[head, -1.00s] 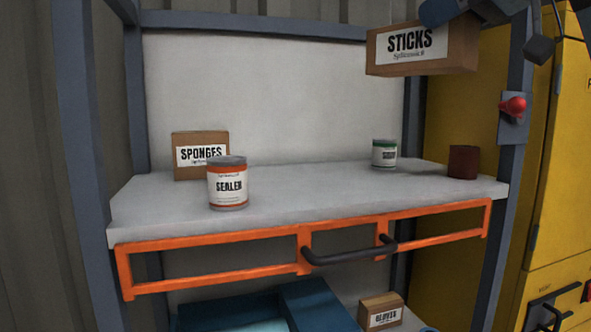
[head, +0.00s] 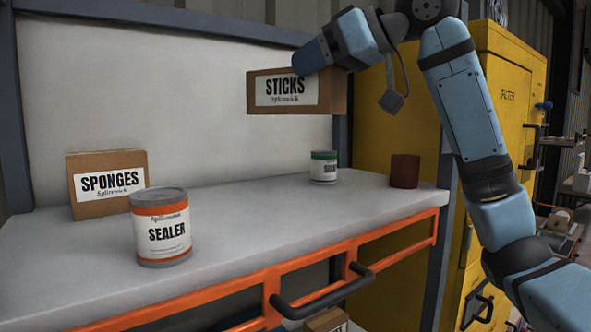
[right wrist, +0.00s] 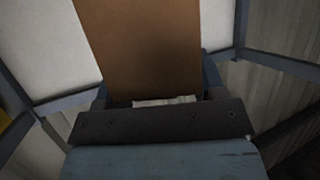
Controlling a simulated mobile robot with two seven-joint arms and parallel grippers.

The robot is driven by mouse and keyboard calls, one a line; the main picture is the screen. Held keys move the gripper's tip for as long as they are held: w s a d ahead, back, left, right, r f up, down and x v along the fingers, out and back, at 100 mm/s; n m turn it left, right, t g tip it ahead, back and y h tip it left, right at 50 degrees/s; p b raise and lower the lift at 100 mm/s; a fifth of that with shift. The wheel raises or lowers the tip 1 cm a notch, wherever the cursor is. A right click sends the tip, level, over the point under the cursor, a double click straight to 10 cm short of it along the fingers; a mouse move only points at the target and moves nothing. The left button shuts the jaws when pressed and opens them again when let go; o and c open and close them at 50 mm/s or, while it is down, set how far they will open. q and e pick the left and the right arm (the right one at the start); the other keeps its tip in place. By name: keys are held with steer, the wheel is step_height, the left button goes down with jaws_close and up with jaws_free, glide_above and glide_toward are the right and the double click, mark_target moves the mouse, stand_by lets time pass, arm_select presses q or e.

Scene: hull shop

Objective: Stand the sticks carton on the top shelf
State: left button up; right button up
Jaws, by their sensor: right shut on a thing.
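The sticks carton (head: 270,92), a brown box with a white STICKS label, is in the air above the back of the top shelf (head: 260,205) in the head view. The carton looks upright and clear of the shelf surface. In the right wrist view, the carton's brown face (right wrist: 140,45) fills the middle between the jaws. The fingertips are mostly hidden. My left gripper is not in view.
The shelf middle is bare. An orange rail with a dark handle (head: 323,292) runs along the front.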

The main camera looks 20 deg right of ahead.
step_height(320, 180, down, 15)
steer(key=shift+w+f+p, duration=0.1)
steer(key=shift+p, duration=0.85)
steer(key=shift+f, duration=0.2)
steer(key=shift+f, duration=0.1)
steer(key=o, duration=0.8)
steer(key=shift+o, duration=1.3)
